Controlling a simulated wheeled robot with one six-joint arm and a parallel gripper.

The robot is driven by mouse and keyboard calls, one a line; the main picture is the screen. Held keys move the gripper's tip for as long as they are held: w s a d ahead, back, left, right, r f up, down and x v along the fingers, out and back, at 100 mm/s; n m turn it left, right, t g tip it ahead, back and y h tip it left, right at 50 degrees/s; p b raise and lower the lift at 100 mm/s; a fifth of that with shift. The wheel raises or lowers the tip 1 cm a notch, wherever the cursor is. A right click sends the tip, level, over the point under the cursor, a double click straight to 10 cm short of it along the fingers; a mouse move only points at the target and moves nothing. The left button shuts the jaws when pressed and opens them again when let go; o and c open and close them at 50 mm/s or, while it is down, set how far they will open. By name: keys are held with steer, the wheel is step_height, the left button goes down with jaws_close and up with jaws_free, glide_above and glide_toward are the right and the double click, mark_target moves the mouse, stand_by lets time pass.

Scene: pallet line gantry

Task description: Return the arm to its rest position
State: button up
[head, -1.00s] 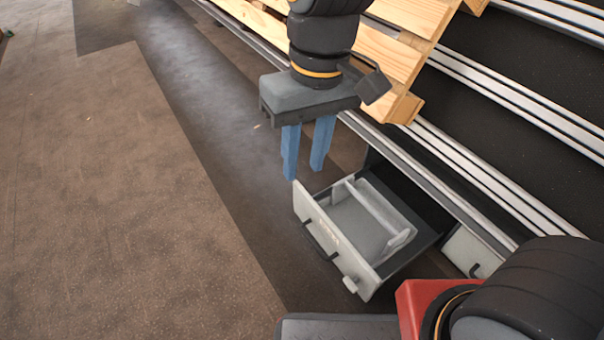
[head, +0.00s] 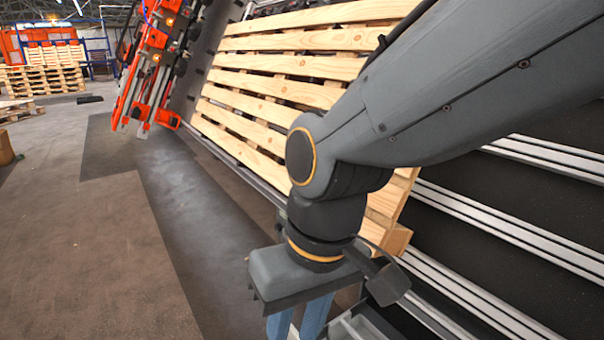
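My gripper (head: 299,320) hangs at the bottom middle of the head view, pointing down from my grey arm. Its two blue fingers stand apart with a gap between them, and nothing shows held. The fingertips are cut off by the bottom edge. My arm reaches in from the upper right, across the wooden pallet.
A slatted wooden pallet (head: 262,86) leans on the line behind my arm. Metal rails (head: 530,235) run along the right. Orange machinery (head: 150,60) and stacked pallets (head: 45,78) stand farther back. The floor (head: 90,250) on the left is clear.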

stand_by(0.8)
steer(key=d+r+m+h+p, duration=0.1)
steer(key=d+r+m+p, duration=0.2)
steer(key=d+r+p, duration=0.7)
steer(key=d+r+m+h+p, duration=0.1)
steer(key=d+r+m+p, duration=0.2)
steer(key=d+r+p, duration=0.7)
step_height(320, 180, up, 7)
steer(key=p, duration=1.6)
steer(key=shift+d, duration=0.25)
steer(key=shift+f, duration=0.1)
